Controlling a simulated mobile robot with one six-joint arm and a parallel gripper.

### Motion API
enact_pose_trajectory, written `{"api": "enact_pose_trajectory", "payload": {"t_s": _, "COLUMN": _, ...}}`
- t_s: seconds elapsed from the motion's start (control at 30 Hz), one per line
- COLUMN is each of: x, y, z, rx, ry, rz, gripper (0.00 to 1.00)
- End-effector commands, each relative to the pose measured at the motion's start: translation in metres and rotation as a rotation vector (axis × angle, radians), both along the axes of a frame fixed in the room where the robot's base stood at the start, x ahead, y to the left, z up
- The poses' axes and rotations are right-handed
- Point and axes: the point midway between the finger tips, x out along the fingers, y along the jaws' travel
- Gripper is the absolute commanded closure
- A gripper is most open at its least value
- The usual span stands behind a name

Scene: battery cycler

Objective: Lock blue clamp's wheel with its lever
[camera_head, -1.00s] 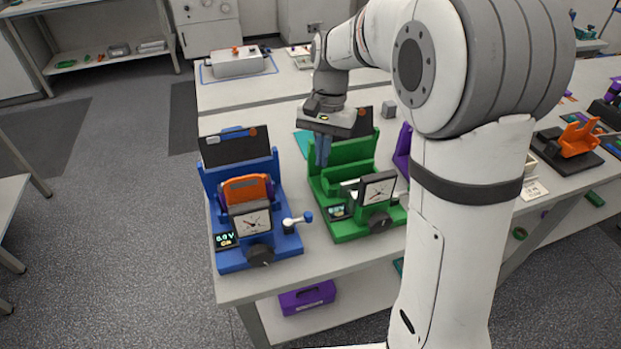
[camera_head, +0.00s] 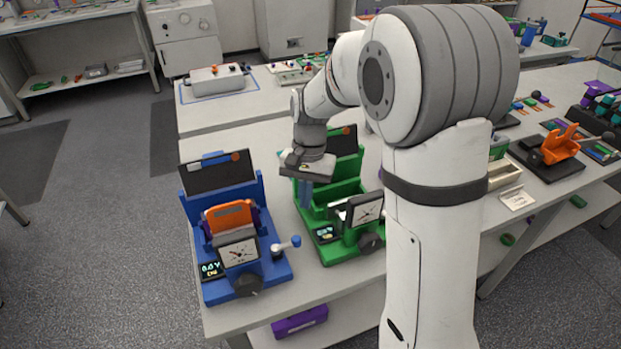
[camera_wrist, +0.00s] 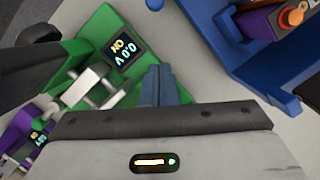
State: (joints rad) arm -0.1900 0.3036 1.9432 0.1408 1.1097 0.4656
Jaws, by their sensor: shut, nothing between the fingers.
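The blue clamp (camera_head: 274,270) stands on the bench at left, holding an orange block (camera_head: 228,214) behind a dial gauge. Its black wheel (camera_head: 248,284) is at the front. Its lever (camera_head: 287,246), pale with a blue knob, sticks out from the right side. In the wrist view part of the blue clamp (camera_wrist: 240,58) fills the upper right, and a blue knob (camera_wrist: 155,4) is cut by the top edge. My gripper (camera_head: 305,196) is shut and empty, pointing down over the left part of the green clamp; its fingertips also show in the wrist view (camera_wrist: 156,75). Whether the lever touches the wheel is unclear.
The green clamp (camera_head: 340,252) stands close right of the blue one, with its own gauge and display (camera_head: 325,233). Dark panels stand behind both clamps. A narrow strip of bare bench lies between the clamps. My arm hides the bench to the right.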

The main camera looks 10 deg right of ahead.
Motion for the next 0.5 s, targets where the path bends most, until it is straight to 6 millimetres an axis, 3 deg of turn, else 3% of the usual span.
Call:
{"api": "enact_pose_trajectory", "payload": {"t_s": 0.13, "x": -0.008, "y": 0.003, "z": -0.030, "rx": -0.001, "ry": 0.005, "rz": 0.002, "gripper": 1.00}}
{"api": "enact_pose_trajectory", "payload": {"t_s": 0.3, "x": -0.032, "y": 0.012, "z": -0.027, "rx": -0.001, "ry": 0.000, "rz": 0.003, "gripper": 1.00}}
{"api": "enact_pose_trajectory", "payload": {"t_s": 0.5, "x": -0.044, "y": 0.016, "z": -0.028, "rx": 0.000, "ry": 0.000, "rz": 0.002, "gripper": 1.00}}
